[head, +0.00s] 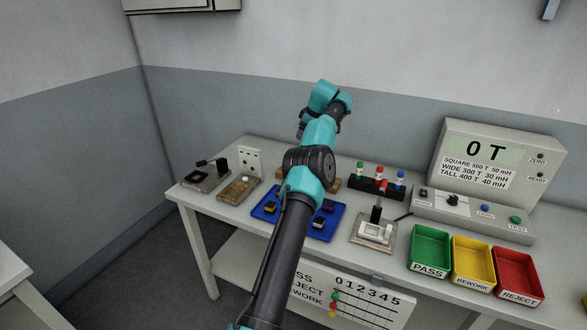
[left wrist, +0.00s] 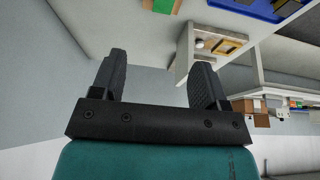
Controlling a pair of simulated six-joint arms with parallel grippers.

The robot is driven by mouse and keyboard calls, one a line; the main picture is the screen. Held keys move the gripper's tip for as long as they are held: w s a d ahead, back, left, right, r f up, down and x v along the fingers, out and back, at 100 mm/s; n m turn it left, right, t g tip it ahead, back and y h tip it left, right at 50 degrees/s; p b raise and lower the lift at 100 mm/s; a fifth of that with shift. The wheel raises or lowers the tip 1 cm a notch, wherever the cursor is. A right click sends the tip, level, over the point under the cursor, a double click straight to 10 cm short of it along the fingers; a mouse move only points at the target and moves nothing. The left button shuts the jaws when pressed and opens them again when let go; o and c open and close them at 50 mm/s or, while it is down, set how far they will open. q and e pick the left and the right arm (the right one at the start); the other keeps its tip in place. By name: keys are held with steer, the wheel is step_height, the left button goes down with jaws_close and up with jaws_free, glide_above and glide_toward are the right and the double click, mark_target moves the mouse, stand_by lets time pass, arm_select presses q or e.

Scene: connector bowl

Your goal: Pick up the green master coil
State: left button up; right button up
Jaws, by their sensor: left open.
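The green master coil (head: 360,170) stands upright at the left end of a black rack (head: 368,187). A red-capped coil (head: 379,173) and a blue-capped coil (head: 400,178) stand to its right. My left arm crosses the middle of the head view, with its wrist raised high behind the bench, up and left of the rack. In the left wrist view my left gripper (left wrist: 158,80) has its two black fingers wide apart with nothing between them. In the head view its fingertips cannot be made out. My right gripper is not in view.
A blue tray (head: 333,222) with small parts lies partly behind my arm. A fixture (head: 373,233) sits right of it. Green (head: 430,245), yellow (head: 473,258) and red (head: 517,270) bins line the right front. A tester (head: 480,165) stands behind them. Sockets (head: 249,162) stand left.

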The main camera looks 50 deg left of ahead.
arm_select(q)
steer(key=shift+s+a+f, duration=0.1)
steer(key=shift+f, duration=0.05)
steer(key=x, duration=1.2)
stand_by(0.3)
steer(key=shift+x, duration=2.6)
steer(key=shift+s, duration=0.2)
steer(key=c, duration=1)
